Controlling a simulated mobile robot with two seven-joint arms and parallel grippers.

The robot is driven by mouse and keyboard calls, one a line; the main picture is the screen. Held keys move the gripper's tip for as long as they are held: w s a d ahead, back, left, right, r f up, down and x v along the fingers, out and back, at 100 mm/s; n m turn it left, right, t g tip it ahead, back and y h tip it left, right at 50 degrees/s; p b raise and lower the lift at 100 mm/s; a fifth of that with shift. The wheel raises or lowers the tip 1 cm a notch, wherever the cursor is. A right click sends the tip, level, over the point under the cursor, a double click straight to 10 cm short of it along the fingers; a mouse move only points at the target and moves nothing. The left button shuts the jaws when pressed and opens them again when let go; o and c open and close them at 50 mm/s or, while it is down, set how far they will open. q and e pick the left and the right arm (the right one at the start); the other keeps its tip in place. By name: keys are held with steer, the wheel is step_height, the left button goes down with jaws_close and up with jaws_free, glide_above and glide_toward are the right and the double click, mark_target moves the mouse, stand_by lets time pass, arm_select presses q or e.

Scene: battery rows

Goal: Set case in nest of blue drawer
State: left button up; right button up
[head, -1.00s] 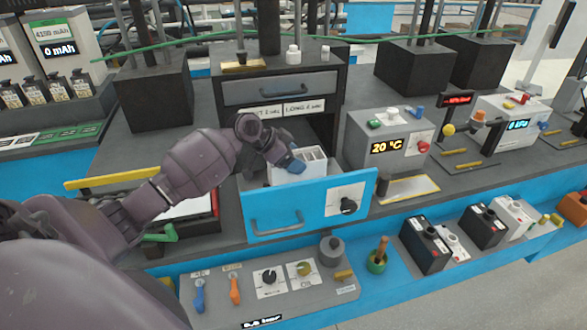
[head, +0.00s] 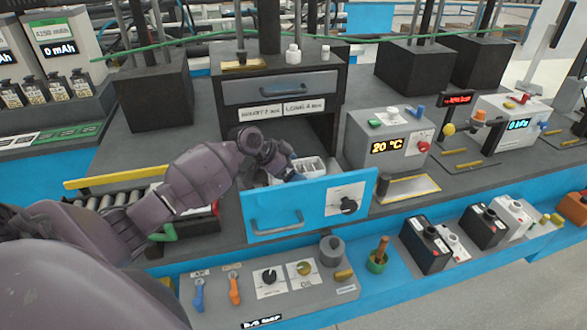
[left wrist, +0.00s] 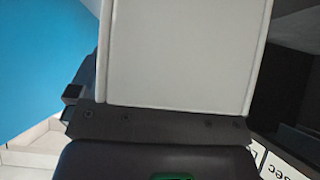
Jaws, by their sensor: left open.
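The blue drawer (head: 290,212) is pulled out of the dark cabinet on the bench. The pale case (head: 311,166), with an open, divided top, sits low inside it, partly hidden by the drawer front and my gripper. The nest beneath the case is hidden, so I cannot tell how it is seated. My left gripper (head: 291,173) is open, with its fingers down at the case's near-left side. In the left wrist view the case's pale face (left wrist: 185,50) fills the middle, close to the gripper, with blue (left wrist: 45,60) at the left. My right gripper is not in view.
A grey closed drawer (head: 290,88) and a label strip are above the open drawer. A grey box reading 20 °C (head: 388,143) stands close on the right. A roller track (head: 115,200) lies left, under my arm. A control panel (head: 268,285) is in front.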

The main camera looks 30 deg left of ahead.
arm_select(q)
steer(key=shift+r, duration=0.2)
steer(key=v, duration=1.1)
steer(key=shift+s+a+r, duration=0.2)
steer(key=shift+s+r, duration=0.05)
steer(key=shift+s, duration=0.05)
